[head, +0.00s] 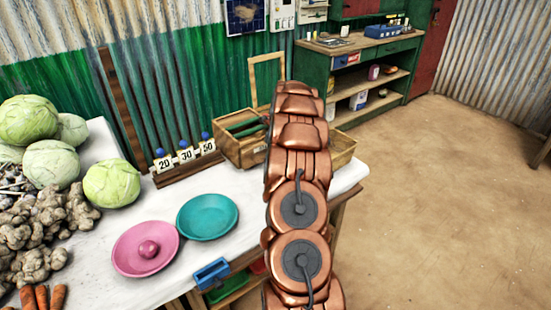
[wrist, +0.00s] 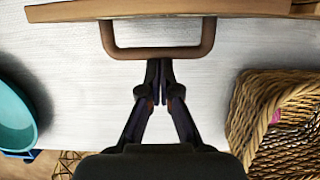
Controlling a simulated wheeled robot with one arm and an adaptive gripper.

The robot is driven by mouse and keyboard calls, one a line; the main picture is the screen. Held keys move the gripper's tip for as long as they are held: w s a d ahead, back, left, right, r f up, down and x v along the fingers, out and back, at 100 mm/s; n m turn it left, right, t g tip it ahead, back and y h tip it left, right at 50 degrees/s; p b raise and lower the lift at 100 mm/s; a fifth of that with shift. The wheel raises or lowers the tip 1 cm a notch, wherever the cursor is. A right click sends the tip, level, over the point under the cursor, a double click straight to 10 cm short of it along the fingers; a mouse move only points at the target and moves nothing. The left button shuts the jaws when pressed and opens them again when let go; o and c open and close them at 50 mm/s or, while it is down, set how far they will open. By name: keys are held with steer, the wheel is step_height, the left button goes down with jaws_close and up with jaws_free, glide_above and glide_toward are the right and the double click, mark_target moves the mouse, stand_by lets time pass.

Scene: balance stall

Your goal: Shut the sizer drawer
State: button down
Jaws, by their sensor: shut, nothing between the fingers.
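In the wrist view a wooden front (wrist: 70,12), which looks like the sizer drawer, crosses the top edge with a brown bar handle (wrist: 158,53). My gripper (wrist: 160,65) is shut and empty, its fingertips close to the middle of the handle; I cannot tell whether they touch. In the head view a wooden box (head: 238,150) with green pieces on top stands at the back of the white table, partly hidden by my arm. My gripper is hidden there. How far the drawer stands out is not clear.
A wicker basket (wrist: 245,105) stands close right of my gripper. A teal dish (head: 207,217) and a pink dish (head: 128,258) lie on the white table (head: 95,280). A rack (head: 190,171) marked 20, 30, 50 stands left of the box. Cabbages (head: 112,184) and roots fill the left.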

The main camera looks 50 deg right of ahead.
steer(key=shift+w+d, duration=0.1)
steer(key=shift+w, duration=0.75)
steer(key=shift+s+r+p, duration=0.3)
steer(key=shift+s+p, duration=0.1)
steer(key=shift+s, duration=0.3)
steer(key=s+b+v, duration=0.1)
steer(key=s+v, duration=0.1)
steer(key=v, duration=0.9)
steer(key=shift+a+f, duration=0.25)
